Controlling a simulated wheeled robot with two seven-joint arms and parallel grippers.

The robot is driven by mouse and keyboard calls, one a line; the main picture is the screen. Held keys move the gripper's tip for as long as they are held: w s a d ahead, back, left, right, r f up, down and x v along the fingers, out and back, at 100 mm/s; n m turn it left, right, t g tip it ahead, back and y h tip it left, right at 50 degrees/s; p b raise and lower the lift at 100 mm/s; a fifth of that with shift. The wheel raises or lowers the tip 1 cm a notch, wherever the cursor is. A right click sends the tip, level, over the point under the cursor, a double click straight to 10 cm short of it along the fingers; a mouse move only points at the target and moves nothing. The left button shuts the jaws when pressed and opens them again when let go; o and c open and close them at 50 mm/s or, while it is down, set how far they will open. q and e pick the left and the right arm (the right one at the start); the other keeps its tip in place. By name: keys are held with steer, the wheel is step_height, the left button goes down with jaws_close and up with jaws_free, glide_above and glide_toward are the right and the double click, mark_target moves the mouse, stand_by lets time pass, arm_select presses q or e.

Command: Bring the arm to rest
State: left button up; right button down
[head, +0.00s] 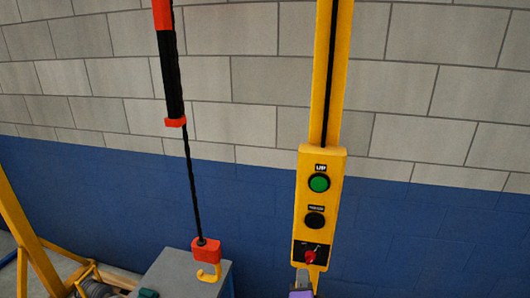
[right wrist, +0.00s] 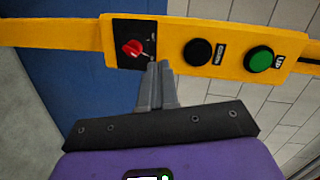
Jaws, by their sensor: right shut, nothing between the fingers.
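A yellow control panel (head: 320,228) hangs in front of the wall, with a green UP button (head: 319,183), a black button (head: 314,220) below it, and a red rotary switch (head: 309,257) on a black plate at the bottom. The right wrist view also shows the red switch (right wrist: 132,48), black button (right wrist: 197,52) and green button (right wrist: 260,59). My right gripper (right wrist: 159,66) is shut and empty, its fingertips close beside the red switch; I cannot tell if they touch the panel. In the head view the right gripper (head: 302,276) shows at the bottom edge. My left gripper is not in view.
An orange hoist block (head: 206,250) with a yellow hook (head: 209,272) hangs on a black cable over a grey box (head: 175,273). A yellow frame (head: 30,240) stands at the left. The wall behind is blue below, light block above.

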steer(key=s+f+n+g+y, duration=0.2)
steer(key=f+n+g, duration=0.25)
steer(key=f, duration=0.85)
steer(key=s+f+n+g+y, duration=0.15)
steer(key=f+n+g, duration=0.3)
steer(key=f, duration=0.85)
steer(key=s+a+f+n+g+y, duration=0.1)
steer(key=s+f+n+g+y, duration=0.2)
steer(key=s+f, duration=1.1)
steer(key=s+n+g, duration=0.2)
steer(key=g, duration=0.1)
steer(key=shift+f+n+g, duration=0.25)
steer(key=shift+n+g, duration=0.05)
steer(key=shift+g, duration=0.1)
